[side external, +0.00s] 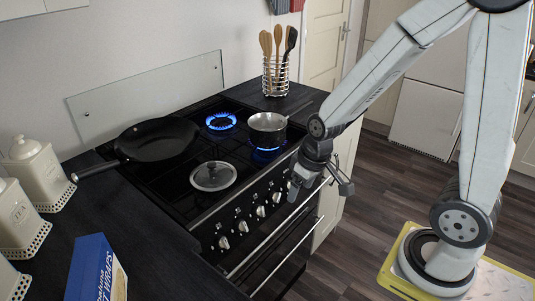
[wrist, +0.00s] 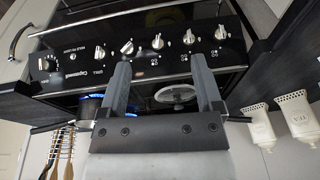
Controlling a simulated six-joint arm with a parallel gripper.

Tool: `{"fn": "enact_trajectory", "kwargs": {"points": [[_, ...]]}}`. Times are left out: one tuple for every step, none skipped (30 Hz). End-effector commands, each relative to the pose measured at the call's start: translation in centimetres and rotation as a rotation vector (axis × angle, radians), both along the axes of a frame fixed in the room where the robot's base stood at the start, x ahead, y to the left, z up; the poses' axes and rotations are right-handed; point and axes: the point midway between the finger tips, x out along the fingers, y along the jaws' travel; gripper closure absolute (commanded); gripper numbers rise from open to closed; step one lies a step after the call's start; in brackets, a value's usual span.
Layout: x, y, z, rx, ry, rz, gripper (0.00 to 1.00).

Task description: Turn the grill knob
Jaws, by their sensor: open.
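The cooker's black control panel (side external: 235,230) carries a row of silver knobs, and I cannot tell for sure which is the grill knob. In the side view my gripper (side external: 319,187) is in front of the right part of the panel, hiding the knobs there. In the wrist view, which is upside down, the knob row (wrist: 128,46) runs across the top, with small lettering on the panel. My gripper (wrist: 159,62) is open and empty. Its fingertips point at the panel around the middle knobs, and no contact shows.
On the hob are a black frying pan (side external: 160,140), a small saucepan (side external: 267,129) over a lit burner, another lit burner (side external: 221,121) and a lid (side external: 213,176). An oven handle (side external: 270,240) runs below the knobs. Jars (side external: 42,170) and a blue box (side external: 92,265) stand left.

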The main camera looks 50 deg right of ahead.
Motion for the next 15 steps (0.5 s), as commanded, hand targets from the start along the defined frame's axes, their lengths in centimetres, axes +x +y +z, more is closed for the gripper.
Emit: {"fn": "enact_trajectory", "kwargs": {"points": [[0.7, -0.7, -0.4, 0.014, 0.005, -0.012, 0.17], [1.2, -1.2, -0.7, 0.023, 0.006, -0.017, 0.17], [1.8, -1.7, -1.0, 0.035, 0.006, -0.021, 0.17], [2.3, -2.2, -1.2, 0.045, 0.005, -0.026, 0.17], [2.7, -2.7, -1.5, 0.054, 0.004, -0.029, 0.17], [3.4, -3.4, -1.9, 0.068, 0.002, -0.035, 0.17], [3.8, -3.9, -2.2, 0.077, -0.002, -0.038, 0.17], [4.3, -4.4, -2.5, 0.087, -0.006, -0.042, 0.17], [4.9, -5.2, -2.9, 0.098, -0.012, -0.047, 0.17], [5.3, -5.8, -3.2, 0.107, -0.017, -0.052, 0.17], [5.7, -6.4, -3.5, 0.115, -0.023, -0.054, 0.17], [6.3, -7.3, -4.0, 0.125, -0.032, -0.06, 0.17], [6.6, -7.9, -4.3, 0.132, -0.04, -0.065, 0.17], [7.0, -8.6, -4.7, 0.139, -0.048, -0.07, 0.17], [7.5, -9.5, -5.2, 0.148, -0.06, -0.075, 0.17]]}}
